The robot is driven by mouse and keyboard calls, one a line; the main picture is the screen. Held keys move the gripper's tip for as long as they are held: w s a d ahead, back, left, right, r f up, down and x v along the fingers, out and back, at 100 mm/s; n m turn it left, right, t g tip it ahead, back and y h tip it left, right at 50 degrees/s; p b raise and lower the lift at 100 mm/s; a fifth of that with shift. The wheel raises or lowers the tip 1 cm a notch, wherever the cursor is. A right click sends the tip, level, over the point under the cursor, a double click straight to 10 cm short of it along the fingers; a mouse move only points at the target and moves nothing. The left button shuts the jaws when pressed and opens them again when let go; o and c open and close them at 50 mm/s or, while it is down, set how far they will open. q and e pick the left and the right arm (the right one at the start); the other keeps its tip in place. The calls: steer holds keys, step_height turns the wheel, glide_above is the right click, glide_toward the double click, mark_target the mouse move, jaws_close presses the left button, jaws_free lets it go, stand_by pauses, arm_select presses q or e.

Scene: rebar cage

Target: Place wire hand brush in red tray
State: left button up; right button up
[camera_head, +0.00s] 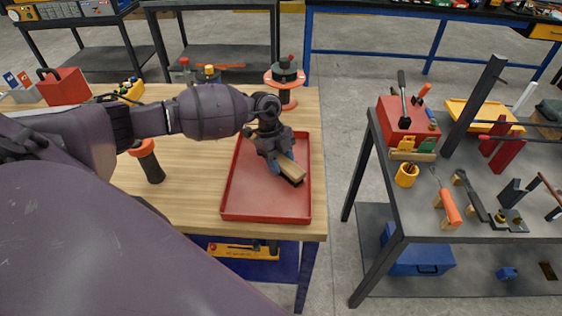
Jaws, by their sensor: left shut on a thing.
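The red tray (262,208) lies on the wooden workbench near its right edge. My left gripper (283,166) is over the tray, pointing down, and is shut on the wire hand brush (291,172). The brush has a pale wooden back and dark bristles. It is inside the tray's outline in the picture, towards the back right. I cannot tell whether its bristles touch the tray floor. The gripper hides part of the brush and the back of the tray. My right gripper is not in view.
A black and orange tool (149,162) stands left of the tray. An orange and dark reel-like item (285,80) stands behind it. A red box (64,86) is at the far left. A grey cart (400,228) with several tools stands right, across a floor gap.

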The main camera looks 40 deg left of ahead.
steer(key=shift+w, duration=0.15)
arm_select(q)
steer(key=o, duration=1)
steer(key=shift+f, duration=0.1)
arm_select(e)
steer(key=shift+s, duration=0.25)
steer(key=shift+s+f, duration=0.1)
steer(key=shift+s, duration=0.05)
arm_select(q)
steer(key=shift+w+a+r, duration=0.1)
steer(key=shift+a+r, duration=0.05)
steer(key=shift+r, duration=0.4)
steer(key=v, duration=0.9)
steer(key=shift+a+r, duration=0.2)
steer(key=shift+r, duration=0.1)
steer(key=shift+a+r, duration=0.25)
steer(key=shift+r, duration=0.4)
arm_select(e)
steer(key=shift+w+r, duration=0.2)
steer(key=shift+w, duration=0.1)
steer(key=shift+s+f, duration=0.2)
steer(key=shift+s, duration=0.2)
